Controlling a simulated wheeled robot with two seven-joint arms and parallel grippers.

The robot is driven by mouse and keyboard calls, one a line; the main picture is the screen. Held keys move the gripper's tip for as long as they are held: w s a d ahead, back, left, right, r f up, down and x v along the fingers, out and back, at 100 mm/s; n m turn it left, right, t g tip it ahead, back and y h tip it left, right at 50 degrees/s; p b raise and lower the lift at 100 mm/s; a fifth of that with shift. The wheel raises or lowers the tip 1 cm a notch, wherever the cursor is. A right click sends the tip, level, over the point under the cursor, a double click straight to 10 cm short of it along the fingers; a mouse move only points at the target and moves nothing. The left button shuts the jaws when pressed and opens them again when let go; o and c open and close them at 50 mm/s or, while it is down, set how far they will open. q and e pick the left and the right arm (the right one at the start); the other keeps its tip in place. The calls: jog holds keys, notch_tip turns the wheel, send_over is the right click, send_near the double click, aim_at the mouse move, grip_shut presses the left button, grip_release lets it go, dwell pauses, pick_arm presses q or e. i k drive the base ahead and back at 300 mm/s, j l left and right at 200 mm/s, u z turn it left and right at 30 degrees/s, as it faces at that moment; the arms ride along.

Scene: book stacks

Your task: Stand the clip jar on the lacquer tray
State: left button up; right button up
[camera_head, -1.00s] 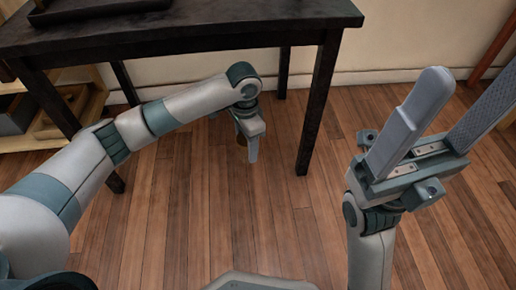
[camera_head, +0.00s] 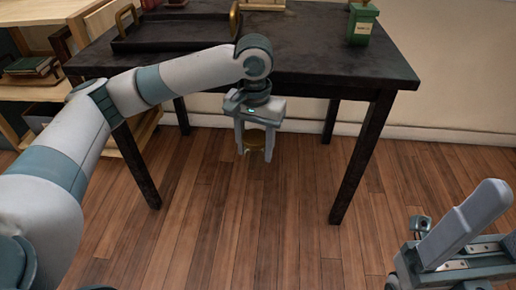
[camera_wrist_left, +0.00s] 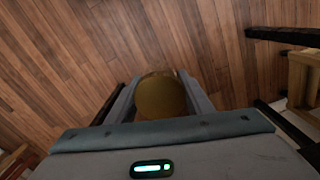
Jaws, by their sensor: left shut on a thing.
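My left gripper (camera_head: 256,155) points down in front of the dark table, below its top. It is shut on a brownish-gold round thing, seemingly the clip jar (camera_head: 254,138), mostly hidden by the fingers. In the left wrist view, the jar's round gold top (camera_wrist_left: 160,97) shows between the two fingers (camera_wrist_left: 160,105), above the wood floor. The black lacquer tray (camera_head: 172,44) with raised brass handles lies on the table at the left back. My right gripper (camera_head: 490,240) is at the lower right, partly cut off, with only one finger clearly visible.
The dark table (camera_head: 320,55) has bare top right of the tray. A green box-like object (camera_head: 362,22) stands at its back right. A wooden shelf with books (camera_head: 32,65) stands at left. The floor (camera_head: 270,230) below is clear.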

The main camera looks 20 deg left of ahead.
aim_at(163, 34)
jog(key=l+u, duration=0.2)
jog(key=u, duration=0.2)
jog(key=l+u, duration=0.2)
jog(key=u, duration=0.2)
jog(key=l+u, duration=0.2)
jog(key=u, duration=0.2)
jog(key=i+l, duration=0.05)
